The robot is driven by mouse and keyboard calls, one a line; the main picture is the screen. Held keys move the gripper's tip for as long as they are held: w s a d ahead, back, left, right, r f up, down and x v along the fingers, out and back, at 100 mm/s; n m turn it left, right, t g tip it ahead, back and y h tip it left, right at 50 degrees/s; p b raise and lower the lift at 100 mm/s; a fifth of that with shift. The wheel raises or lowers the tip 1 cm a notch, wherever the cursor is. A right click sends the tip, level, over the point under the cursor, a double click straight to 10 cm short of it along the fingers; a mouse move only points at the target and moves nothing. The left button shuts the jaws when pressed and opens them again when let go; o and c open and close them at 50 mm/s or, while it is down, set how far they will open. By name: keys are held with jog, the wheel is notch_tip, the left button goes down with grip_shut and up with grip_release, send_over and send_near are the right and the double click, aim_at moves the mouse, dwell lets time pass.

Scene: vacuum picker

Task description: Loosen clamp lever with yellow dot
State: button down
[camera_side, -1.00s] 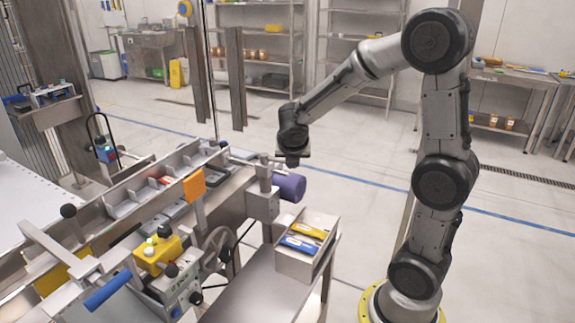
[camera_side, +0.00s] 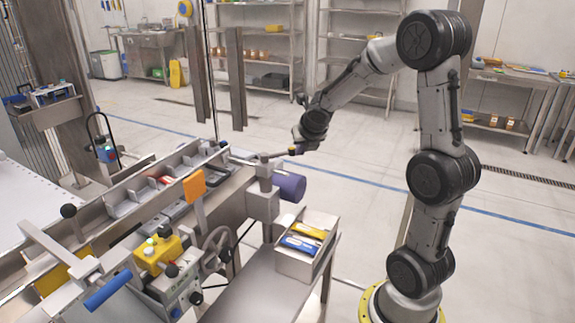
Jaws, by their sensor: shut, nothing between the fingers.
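A thin bar, seemingly a clamp lever (camera_side: 279,154), extends right from the top of the post. My gripper (camera_side: 297,147) is at the outer, dark end of this bar. It is shut, with nothing visible between its fingers. I cannot tell whether it touches the bar. The fingertips are small and partly merge with the bar. I cannot make out a yellow dot on the lever.
An orange flag plate (camera_side: 194,187) stands up along the rail. A yellow control box (camera_side: 158,251) and a handwheel (camera_side: 218,244) are at the near left. An open box (camera_side: 292,264) with yellow and blue items sits below the post.

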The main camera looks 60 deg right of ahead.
jog(key=w+d, duration=0.4)
jog(key=w, duration=0.1)
jog(key=shift+d, duration=0.2)
dwell(0.3)
jog(key=shift+w, duration=0.1)
dwell(0.6)
jog(key=s+r, duration=0.8)
jog(key=s, duration=0.2)
jog(key=shift+d+r, duration=0.2)
jog(key=shift+d, duration=0.15)
jog(key=shift+s, duration=0.1)
